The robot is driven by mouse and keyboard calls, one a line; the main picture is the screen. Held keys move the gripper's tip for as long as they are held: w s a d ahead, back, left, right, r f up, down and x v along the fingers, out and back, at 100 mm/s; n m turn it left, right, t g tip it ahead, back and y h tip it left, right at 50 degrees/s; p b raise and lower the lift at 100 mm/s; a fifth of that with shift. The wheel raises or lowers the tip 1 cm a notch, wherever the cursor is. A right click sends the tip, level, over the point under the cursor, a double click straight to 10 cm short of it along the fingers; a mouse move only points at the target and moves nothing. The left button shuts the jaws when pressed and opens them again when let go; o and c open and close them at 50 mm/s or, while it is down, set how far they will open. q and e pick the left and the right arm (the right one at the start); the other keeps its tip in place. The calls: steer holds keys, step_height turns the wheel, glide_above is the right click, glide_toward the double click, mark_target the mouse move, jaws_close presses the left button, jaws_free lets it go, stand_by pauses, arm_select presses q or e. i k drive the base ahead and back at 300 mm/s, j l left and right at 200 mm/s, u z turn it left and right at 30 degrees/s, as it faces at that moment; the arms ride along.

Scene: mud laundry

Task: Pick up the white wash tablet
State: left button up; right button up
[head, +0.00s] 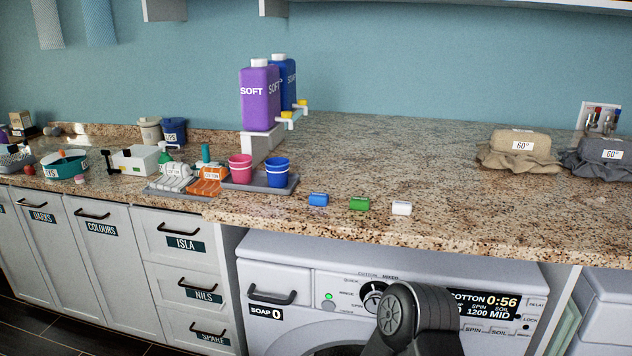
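The white wash tablet (401,208) lies on the granite counter near its front edge, above the washing machine. It is the rightmost of three small tablets in a row, with a green tablet (358,204) to its left and a blue tablet (318,200) further left. They are apart from each other. A dark grey link of my arm shows at the bottom, in front of the washing machine, below the white tablet. Neither of my grippers is in view.
The washing machine (470,276) stands under the counter. Left of the tablets, a tray (243,187) holds a pink cup (240,168) and a blue cup (277,172). Labelled cloth bundles (521,152) sit at the right. The counter around and behind the white tablet is clear.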

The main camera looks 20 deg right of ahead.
mark_target(398, 207)
steer(key=z, duration=1.2)
steer(key=i+l, duration=0.1)
steer(key=l, duration=0.85)
steer(key=i+l, duration=0.15)
steer(key=l, duration=0.35)
steer(key=i+l, duration=0.1)
steer(key=l, duration=0.4)
